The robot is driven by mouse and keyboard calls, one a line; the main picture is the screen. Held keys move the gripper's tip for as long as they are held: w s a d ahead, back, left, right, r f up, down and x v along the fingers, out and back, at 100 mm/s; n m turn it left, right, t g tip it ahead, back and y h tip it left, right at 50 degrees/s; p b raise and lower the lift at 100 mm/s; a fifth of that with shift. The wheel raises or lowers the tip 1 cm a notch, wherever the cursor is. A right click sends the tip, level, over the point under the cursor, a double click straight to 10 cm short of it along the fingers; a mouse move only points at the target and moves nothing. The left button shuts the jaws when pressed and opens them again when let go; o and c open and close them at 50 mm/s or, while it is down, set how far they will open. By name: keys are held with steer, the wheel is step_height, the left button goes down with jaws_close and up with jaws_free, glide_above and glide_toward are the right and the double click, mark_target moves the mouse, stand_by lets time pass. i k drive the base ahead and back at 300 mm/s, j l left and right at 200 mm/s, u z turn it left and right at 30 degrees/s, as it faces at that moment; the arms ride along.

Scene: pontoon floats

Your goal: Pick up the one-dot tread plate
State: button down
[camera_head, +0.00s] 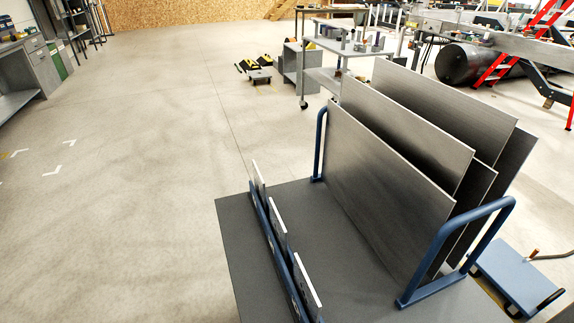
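Several large grey metal plates (380,185) stand on edge, leaning together, on a dark grey platform (345,265) at the right. Three smaller plates stand in a row in a low blue rack at the platform's left side: a far one (259,184), a middle one (279,228) and a near one (306,287). They are seen nearly edge-on, so their faces are mostly hidden. I see no dot marks clearly, so I cannot tell which is the one-dot tread plate. My gripper is not in view.
Blue tube hoops (467,250) rise at both ends of the large plates. A blue low cart (515,278) stands at the lower right. A grey wheeled table (350,46) and a dark cylinder (463,64) are at the back. The floor on the left is clear.

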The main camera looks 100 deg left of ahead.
mark_target(259, 184)
steer(key=u, duration=2.65)
steer(key=i+j+z, duration=0.15)
steer(key=j, duration=0.25)
steer(key=i+j+z, duration=0.1)
steer(key=i+j, duration=0.25)
steer(key=j, duration=0.15)
steer(key=i+j+z, duration=0.15)
steer(key=j, duration=0.3)
steer(key=i+j+z, duration=0.15)
steer(key=j, duration=0.35)
steer(key=i+j+z, duration=0.15)
steer(key=j, duration=0.35)
steer(key=i+j+z, duration=0.1)
steer(key=i+j, duration=0.15)
steer(key=j, duration=0.3)
steer(key=i+j+z, duration=0.15)
steer(key=j, duration=0.4)
steer(key=j+z, duration=0.15)
steer(key=j, duration=0.35)
steer(key=l, duration=0.15)
